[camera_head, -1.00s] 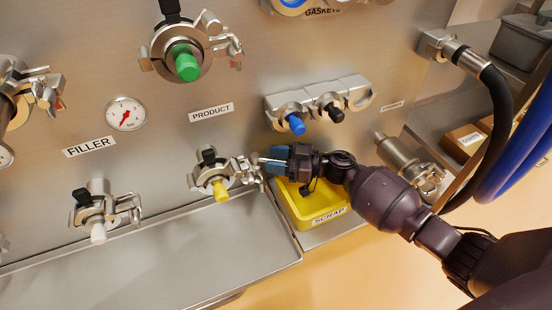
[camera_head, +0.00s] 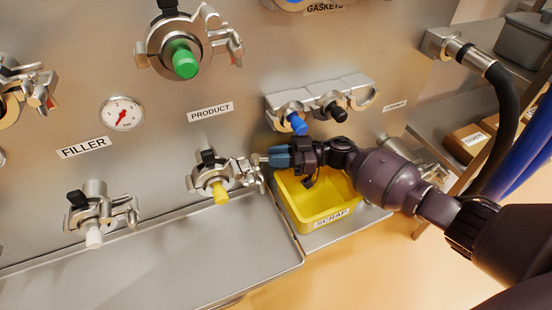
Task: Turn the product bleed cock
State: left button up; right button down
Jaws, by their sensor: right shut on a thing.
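Below the PRODUCT label (camera_head: 210,112), a silver fitting with a yellow plug (camera_head: 221,194) and a small black lever (camera_head: 208,156) sticks out of the steel panel. Which part is the bleed cock is not marked. A clamp (camera_head: 242,170) sits on the fitting's right side. My right gripper (camera_head: 271,158), with blue fingers, reaches in from the right and is shut on a small silver part at the clamp's right end. The fingers partly hide this part. My left gripper is not in view.
A larger green-plugged fitting (camera_head: 186,62) is above. Blue (camera_head: 297,123) and black plugs sit on a bracket just above my right gripper. A yellow SCRAP bin (camera_head: 318,205) stands below it. A white-plugged fitting (camera_head: 94,235) and a gauge (camera_head: 122,113) are left.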

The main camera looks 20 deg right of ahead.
jog(key=shift+w+f+n+g, duration=0.25)
jog(key=shift+n+g, duration=0.25)
jog(key=shift+g, duration=0.3)
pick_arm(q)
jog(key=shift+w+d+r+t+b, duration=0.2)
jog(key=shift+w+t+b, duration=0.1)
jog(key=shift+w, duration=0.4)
pick_arm(e)
jog(key=shift+r+g, duration=0.2)
jog(key=shift+g, duration=0.1)
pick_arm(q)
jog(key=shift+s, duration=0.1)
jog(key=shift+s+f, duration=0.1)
pick_arm(e)
jog(key=c, duration=1)
grip_release()
jog(key=shift+c, duration=0.2)
jog(key=shift+d, duration=0.2)
